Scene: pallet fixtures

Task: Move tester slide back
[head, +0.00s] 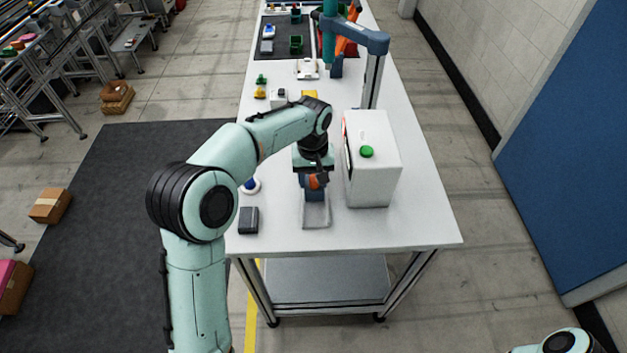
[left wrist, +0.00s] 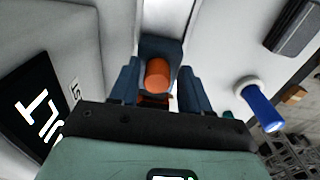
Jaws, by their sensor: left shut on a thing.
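The tester (head: 372,178) is a white box with a green button on top, at the table's near right. Its slide (head: 316,214) is a light grey flat piece on the table just left of the box, with an orange knob. My left gripper (head: 314,181) reaches down over the slide and is shut on the knob. In the left wrist view the orange knob (left wrist: 158,75) sits between the two dark blue fingers, with a dark blue block around it. The gripper hides part of the slide in the head view. My right gripper is not in view.
A dark grey box (head: 248,220) and a blue-and-white item (head: 250,186) stand left of the slide. Small yellow and green items (head: 261,87) lie farther back. A grey post with an arm (head: 372,80) stands behind the tester. The table's front right is clear.

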